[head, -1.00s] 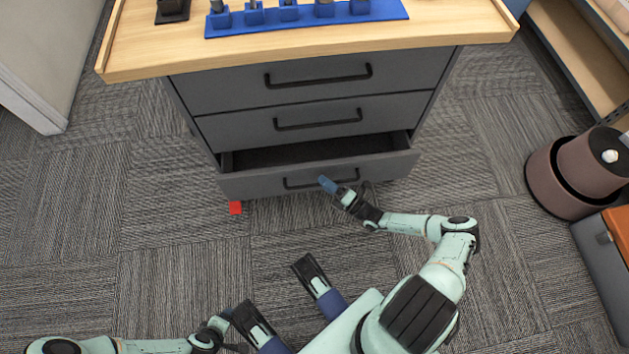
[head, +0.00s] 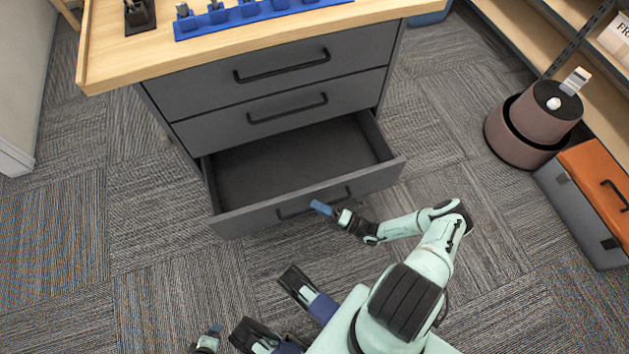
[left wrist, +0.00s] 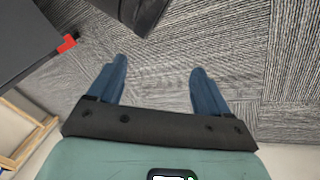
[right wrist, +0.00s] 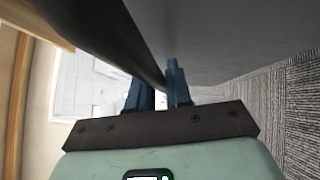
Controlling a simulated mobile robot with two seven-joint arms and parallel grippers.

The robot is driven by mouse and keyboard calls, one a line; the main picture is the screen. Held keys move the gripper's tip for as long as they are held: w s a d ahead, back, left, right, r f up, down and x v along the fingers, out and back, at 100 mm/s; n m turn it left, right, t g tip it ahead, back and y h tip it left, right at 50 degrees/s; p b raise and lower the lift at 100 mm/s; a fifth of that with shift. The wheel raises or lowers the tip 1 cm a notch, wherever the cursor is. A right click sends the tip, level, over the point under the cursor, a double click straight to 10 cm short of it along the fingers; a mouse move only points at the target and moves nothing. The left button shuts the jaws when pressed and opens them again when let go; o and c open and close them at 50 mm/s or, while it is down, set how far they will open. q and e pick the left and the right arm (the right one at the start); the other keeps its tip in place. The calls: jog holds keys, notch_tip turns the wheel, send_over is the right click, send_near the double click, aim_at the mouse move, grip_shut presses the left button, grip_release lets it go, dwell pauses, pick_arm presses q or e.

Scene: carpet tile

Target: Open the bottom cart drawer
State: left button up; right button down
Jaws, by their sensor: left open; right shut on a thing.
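The grey cart has three drawers with black bar handles. Its bottom drawer (head: 240,219) is pulled well out, and its dark inside looks empty. My right gripper (head: 318,207) is at the right part of that drawer's handle (head: 290,210). In the right wrist view its blue fingers (right wrist: 160,85) are shut on the dark handle bar, close to the grey drawer front (right wrist: 220,30). My left gripper (head: 215,330) is low in the head view, away from the cart. In the left wrist view its blue fingers (left wrist: 155,85) are open and empty over carpet.
The wooden cart top (head: 240,40) carries a blue rack (head: 215,22). At right stand a brown round bin (head: 535,120), an orange-topped grey box (head: 590,200) and shelving (head: 510,35). A red block (left wrist: 67,43) shows in the left wrist view. Carpet at left is clear.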

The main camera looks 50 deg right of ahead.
pick_arm(q)
jog(key=shift+g, duration=0.5)
jog(key=s, duration=0.1)
jog(key=s+d+r+p, duration=0.1)
jog(key=s, duration=0.1)
jog(key=shift+s+d+r, duration=0.15)
jog(key=shift+d+r, duration=0.1)
jog(key=shift+r, duration=0.1)
pick_arm(e)
jog(key=s+a, duration=0.4)
jog(key=s, duration=0.3)
jog(key=shift+a, duration=0.15)
jog(key=c, duration=1.1)
grip_release()
jog(key=shift+c, duration=0.2)
pick_arm(q)
jog(key=shift+w+a+f, duration=0.35)
jog(key=shift+w+f, duration=0.1)
jog(key=shift+w, duration=0.15)
pick_arm(e)
jog(key=v, duration=1.3)
jog(key=shift+s, duration=0.15)
